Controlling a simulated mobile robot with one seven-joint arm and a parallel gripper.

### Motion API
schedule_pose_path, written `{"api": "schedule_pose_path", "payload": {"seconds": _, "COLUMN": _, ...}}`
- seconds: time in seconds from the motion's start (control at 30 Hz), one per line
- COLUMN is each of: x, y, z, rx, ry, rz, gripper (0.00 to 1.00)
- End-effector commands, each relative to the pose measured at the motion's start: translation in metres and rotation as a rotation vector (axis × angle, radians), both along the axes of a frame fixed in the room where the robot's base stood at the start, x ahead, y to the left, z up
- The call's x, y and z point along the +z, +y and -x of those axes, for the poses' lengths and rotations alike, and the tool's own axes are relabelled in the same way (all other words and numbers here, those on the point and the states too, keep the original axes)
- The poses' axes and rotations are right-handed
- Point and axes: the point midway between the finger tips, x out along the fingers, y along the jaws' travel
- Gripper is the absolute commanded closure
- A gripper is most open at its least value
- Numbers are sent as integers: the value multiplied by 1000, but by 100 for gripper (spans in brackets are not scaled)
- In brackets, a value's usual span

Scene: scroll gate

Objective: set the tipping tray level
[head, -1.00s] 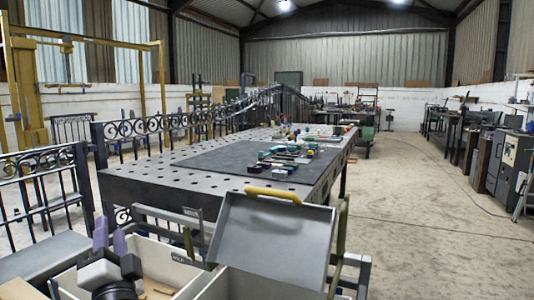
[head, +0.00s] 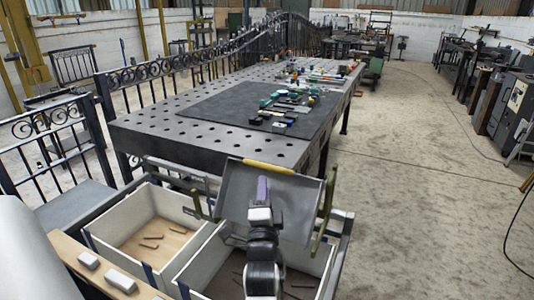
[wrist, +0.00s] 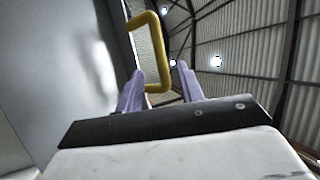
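The tipping tray (head: 236,187) is a grey sheet-metal tray, steeply tilted above the right bin in the head view. A yellow handle (head: 275,168) runs along its top edge. The handle also shows in the wrist view (wrist: 152,24), with the grey tray face (wrist: 50,60) at left. My gripper (head: 262,183) is in front of the tray, just below the handle in the picture, hiding part of the tray. In the wrist view my two purple fingers (wrist: 161,80) are apart, with the lower part of the handle showing between them. I see no grip on it.
A white bin (head: 100,250) with brown strips stands left of another bin (head: 190,270) under the tray. Green-brown upright bars (head: 325,207) flank the tray. A perforated worktable (head: 150,132) stands behind. Open floor (head: 420,230) lies to the right.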

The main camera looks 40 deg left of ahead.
Motion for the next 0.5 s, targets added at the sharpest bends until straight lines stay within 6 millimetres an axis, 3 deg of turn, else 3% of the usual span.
{"api": "schedule_pose_path", "payload": {"seconds": 0.03, "x": 11, "y": 6, "z": -9, "rx": -1, "ry": 3, "rz": -3, "gripper": 62}}
{"api": "schedule_pose_path", "payload": {"seconds": 0.2, "x": 23, "y": 26, "z": -36, "rx": -3, "ry": 3, "rz": -3, "gripper": 62}}
{"api": "schedule_pose_path", "payload": {"seconds": 0.5, "x": 32, "y": 52, "z": -69, "rx": -1, "ry": 1, "rz": -1, "gripper": 62}}
